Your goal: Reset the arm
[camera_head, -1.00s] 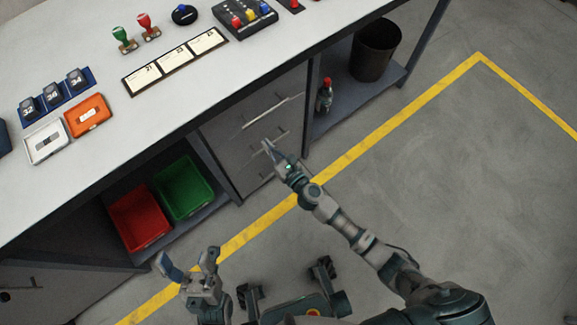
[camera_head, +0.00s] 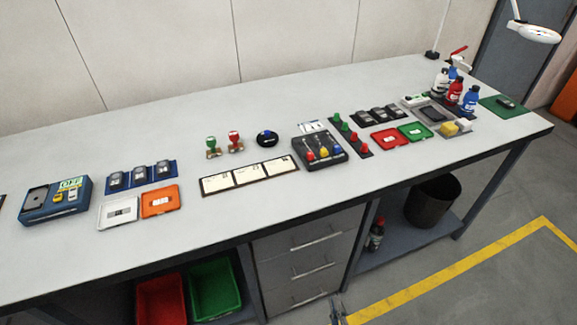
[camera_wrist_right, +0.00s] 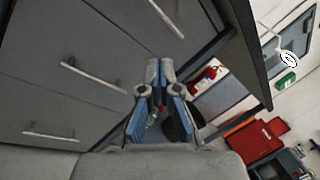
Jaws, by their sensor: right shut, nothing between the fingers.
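My right gripper (camera_head: 338,308) shows only as a small part at the bottom edge of the head view, in front of the drawer unit and below the workbench top. In the right wrist view the right gripper (camera_wrist_right: 160,70) has its fingertips together, with nothing held between them. The rest of the right arm is out of the head view. My left gripper is in neither current view.
The workbench (camera_head: 60,262) carries stamps, trays, cards and bottles. Under it stand a drawer unit (camera_head: 263,268) with handles, red (camera_head: 160,302) and green (camera_head: 214,290) bins, and a black bucket (camera_head: 432,203). Open floor (camera_head: 480,290) lies at the lower right.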

